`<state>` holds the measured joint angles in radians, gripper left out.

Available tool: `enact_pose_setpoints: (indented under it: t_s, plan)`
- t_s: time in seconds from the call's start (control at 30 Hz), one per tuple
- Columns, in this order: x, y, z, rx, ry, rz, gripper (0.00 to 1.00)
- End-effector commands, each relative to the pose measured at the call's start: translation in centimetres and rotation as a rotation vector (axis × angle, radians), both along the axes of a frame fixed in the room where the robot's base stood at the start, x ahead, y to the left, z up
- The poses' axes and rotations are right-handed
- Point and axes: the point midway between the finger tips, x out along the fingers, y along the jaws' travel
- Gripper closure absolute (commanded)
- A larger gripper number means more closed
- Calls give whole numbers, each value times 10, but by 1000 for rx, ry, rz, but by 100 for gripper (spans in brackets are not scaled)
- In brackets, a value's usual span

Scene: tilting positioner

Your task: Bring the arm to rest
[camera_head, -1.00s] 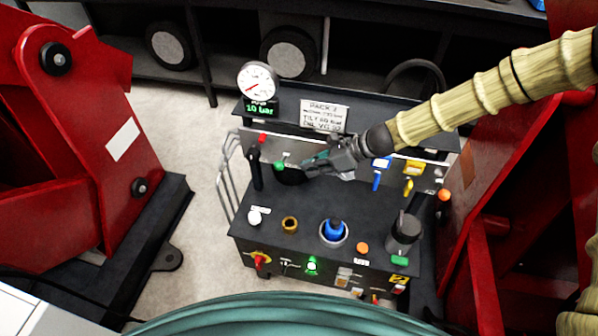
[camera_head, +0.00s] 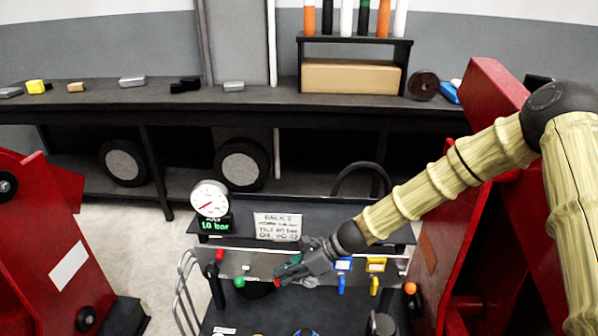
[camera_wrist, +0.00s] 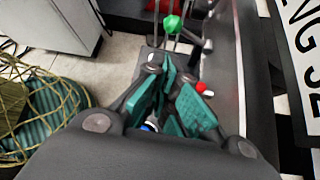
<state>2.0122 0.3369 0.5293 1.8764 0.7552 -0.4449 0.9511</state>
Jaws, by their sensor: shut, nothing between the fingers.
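My gripper (camera_head: 290,272) is shut and empty, over the back part of the hydraulic pack (camera_head: 345,308), in front of its upright panel. The wooden-looking arm reaches to it from the right. In the wrist view my gripper (camera_wrist: 165,100) shows its teal finger pads close together. A green-knobbed lever (camera_head: 239,282) stands just left of the fingers in the head view. The green knob (camera_wrist: 172,24) lies beyond the fingertips in the wrist view, apart from them. A red-knobbed lever (camera_head: 219,256) stands further left.
A gauge (camera_head: 209,198) and a label plate (camera_head: 278,227) stand on the pack's top shelf. Blue (camera_head: 342,266) and yellow (camera_head: 376,266) handles are right of my gripper. Red frames (camera_head: 45,250) flank the pack. A long bench (camera_head: 90,98) runs behind.

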Motion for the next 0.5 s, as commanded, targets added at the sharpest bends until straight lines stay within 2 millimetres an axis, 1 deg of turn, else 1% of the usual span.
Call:
enact_pose_setpoints:
  t_s: [0.07, 0.17, 0.27, 0.3, 0.37, 0.4, 0.47, 0.5]
  plan:
    - [-7, -3, -10, -19, -8, 12, 100]
    - [-25, -13, -36, -77, -36, 53, 100]
    - [-54, -31, -75, -165, -87, 128, 100]
    - [-67, -40, -91, -205, -113, 167, 100]
    - [-88, -56, -115, -263, -153, 229, 100]
    - [-102, -66, -130, -301, -180, 275, 100]
    - [-124, -84, -151, -356, -220, 347, 100]
    - [-139, -96, -164, -390, -250, 400, 100]
